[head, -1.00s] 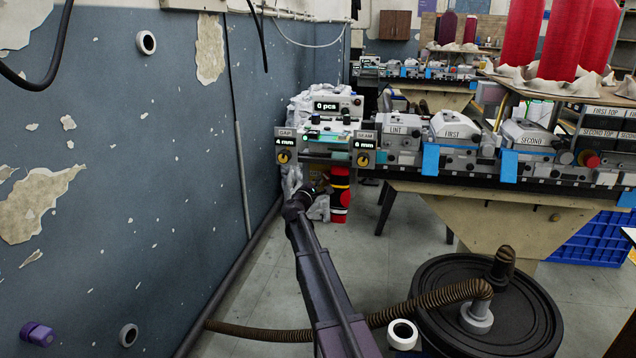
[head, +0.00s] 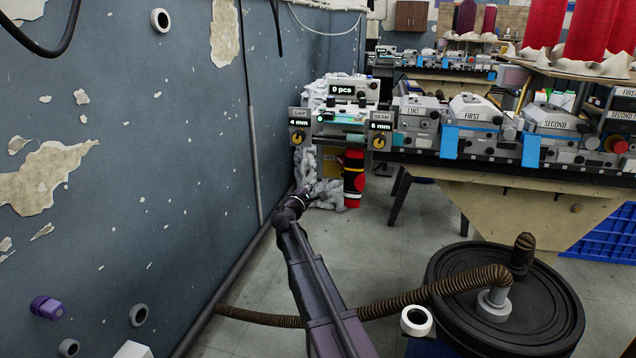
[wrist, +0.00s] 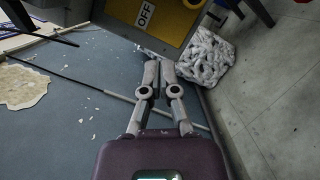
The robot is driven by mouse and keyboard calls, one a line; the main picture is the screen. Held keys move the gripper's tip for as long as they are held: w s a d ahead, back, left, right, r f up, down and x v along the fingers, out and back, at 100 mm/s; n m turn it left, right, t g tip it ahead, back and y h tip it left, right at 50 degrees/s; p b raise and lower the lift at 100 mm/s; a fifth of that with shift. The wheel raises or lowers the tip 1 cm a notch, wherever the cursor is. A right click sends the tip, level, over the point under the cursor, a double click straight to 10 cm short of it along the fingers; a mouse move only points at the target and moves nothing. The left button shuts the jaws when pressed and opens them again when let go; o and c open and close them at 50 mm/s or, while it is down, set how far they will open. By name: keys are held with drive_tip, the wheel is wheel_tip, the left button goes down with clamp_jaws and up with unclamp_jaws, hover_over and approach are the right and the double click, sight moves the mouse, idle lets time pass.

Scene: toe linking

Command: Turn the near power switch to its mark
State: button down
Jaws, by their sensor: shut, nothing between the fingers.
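In the wrist view, a grey box with an OFF label (wrist: 145,14) stands beyond the fingertips. A yellow round part (wrist: 193,3) is cut off by the top edge beside the label; I cannot tell whether it is the near power switch, and no mark shows. My gripper (wrist: 160,66) is shut and empty, its fingertips below the box in the picture. In the head view my gripper (head: 306,193) is low in front of the linking machine (head: 348,112), which bears yellow GAP (head: 298,138) and SEAM (head: 379,142) knobs.
The blue wall (head: 150,150) runs close along the left. A red and black sock (head: 353,180) hangs below the machine, beside a whitish bundle (head: 313,183). A black round base (head: 505,300) with a brown hose (head: 430,298) stands front right.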

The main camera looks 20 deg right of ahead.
drive_tip(key=shift+s+a, duration=0.2)
drive_tip(key=c, duration=1.4)
unclamp_jaws()
drive_tip(key=c, duration=0.7)
unclamp_jaws()
drive_tip(key=shift+d+r, duration=0.1)
drive_tip(key=shift+o, duration=0.4)
drive_tip(key=shift+r+m+p, duration=0.15)
drive_tip(key=shift+m+p, duration=0.15)
drive_tip(key=shift+p, duration=0.15)
drive_tip(key=m+g+y+p, duration=0.3)
drive_tip(key=m+g+p, duration=0.1)
drive_tip(key=m+p, duration=1.1)
approach(343, 163)
drive_tip(key=s+a, duration=0.3)
drive_tip(key=shift+w+a+r, duration=0.15)
drive_tip(key=shift+a+r, duration=0.1)
drive_tip(key=shift+r, duration=0.15)
drive_tip(key=b+x, duration=0.4)
drive_tip(key=x, duration=0.9)
drive_tip(key=shift+w+d, duration=0.25)
drive_tip(key=shift+d, duration=0.1)
